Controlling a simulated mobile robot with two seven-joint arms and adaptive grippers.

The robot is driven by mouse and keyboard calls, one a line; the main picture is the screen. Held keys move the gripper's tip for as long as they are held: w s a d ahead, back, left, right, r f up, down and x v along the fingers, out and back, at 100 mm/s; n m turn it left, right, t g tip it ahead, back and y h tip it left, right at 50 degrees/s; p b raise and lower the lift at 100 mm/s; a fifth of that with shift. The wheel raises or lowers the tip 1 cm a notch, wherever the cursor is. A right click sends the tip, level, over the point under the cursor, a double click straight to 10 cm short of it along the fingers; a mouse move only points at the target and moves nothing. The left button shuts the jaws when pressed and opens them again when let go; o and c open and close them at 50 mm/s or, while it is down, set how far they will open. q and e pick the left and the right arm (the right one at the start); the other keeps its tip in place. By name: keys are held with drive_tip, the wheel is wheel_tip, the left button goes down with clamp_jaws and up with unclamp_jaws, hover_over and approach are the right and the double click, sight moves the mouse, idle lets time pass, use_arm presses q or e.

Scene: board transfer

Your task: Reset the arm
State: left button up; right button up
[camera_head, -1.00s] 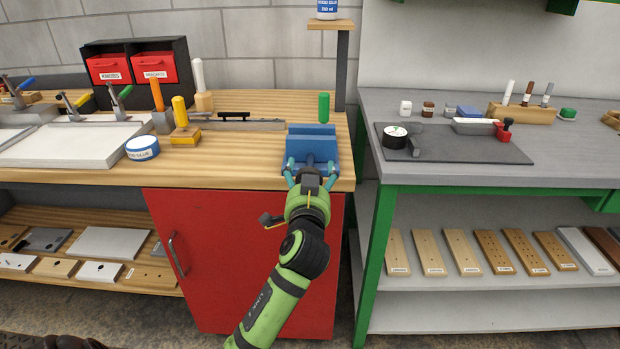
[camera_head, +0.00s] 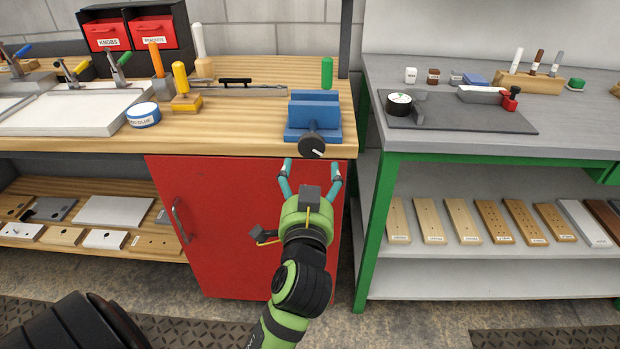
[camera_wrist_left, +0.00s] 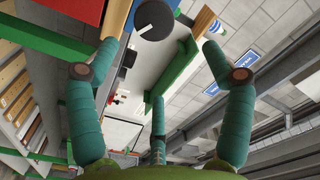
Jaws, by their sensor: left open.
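My left gripper (camera_head: 309,172) is open and empty in the head view. Its teal fingers point away from me, just in front of the wooden bench's front edge and in front of the red cabinet door. The blue vise (camera_head: 313,112) sits at the bench's right front corner, just beyond the fingertips, with its dark round knob (camera_head: 312,145) facing me. In the left wrist view, the spread teal fingers of the gripper (camera_wrist_left: 160,60) have nothing between them, and the dark knob (camera_wrist_left: 153,19) shows ahead. My right gripper is not in view.
Floor space in front is open.

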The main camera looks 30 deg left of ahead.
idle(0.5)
